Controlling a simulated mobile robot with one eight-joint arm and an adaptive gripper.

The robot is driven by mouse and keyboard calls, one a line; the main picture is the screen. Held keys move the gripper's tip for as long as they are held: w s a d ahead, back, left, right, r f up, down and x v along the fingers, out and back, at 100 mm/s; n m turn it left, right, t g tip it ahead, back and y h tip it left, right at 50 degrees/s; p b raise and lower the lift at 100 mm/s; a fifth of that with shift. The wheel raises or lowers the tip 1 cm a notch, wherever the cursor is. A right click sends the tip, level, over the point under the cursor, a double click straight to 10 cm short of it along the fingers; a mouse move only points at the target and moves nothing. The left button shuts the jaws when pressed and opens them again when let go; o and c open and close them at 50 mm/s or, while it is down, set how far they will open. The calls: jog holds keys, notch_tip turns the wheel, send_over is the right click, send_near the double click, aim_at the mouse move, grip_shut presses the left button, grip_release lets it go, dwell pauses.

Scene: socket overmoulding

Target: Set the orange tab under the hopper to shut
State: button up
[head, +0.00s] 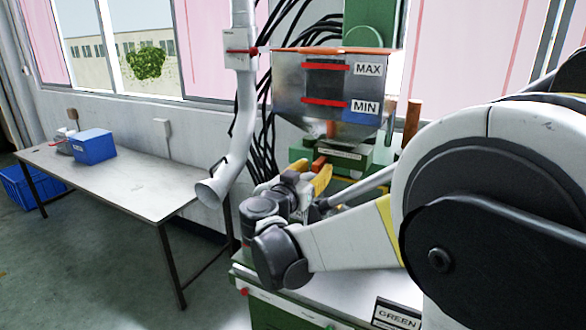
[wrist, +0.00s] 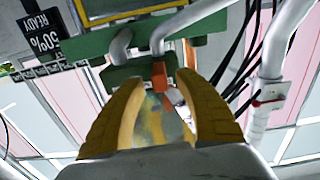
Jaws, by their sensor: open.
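The metal hopper (head: 287,95), with MAX and MIN labels, stands on the green machine in the head view. The orange tab (head: 319,163) shows just under its outlet, partly hidden by my gripper. In the wrist view the orange tab (wrist: 160,75) sits against a green block, between and just beyond my fingertips. My gripper (head: 312,174) has yellow fingers and is open around the line to the tab. The fingers also show in the wrist view (wrist: 160,84), apart, with no clear contact on the tab.
A white pipe (head: 245,120) with a red lever (head: 241,50) hangs left of the hopper. Black cables (head: 268,140) run behind it. A table (head: 125,180) with a blue box (head: 94,146) stands at left. A GREEN sign (head: 397,317) is at the machine's front.

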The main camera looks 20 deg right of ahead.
jog(key=shift+x, duration=1.3)
grip_shut()
jog(key=shift+a, duration=0.1)
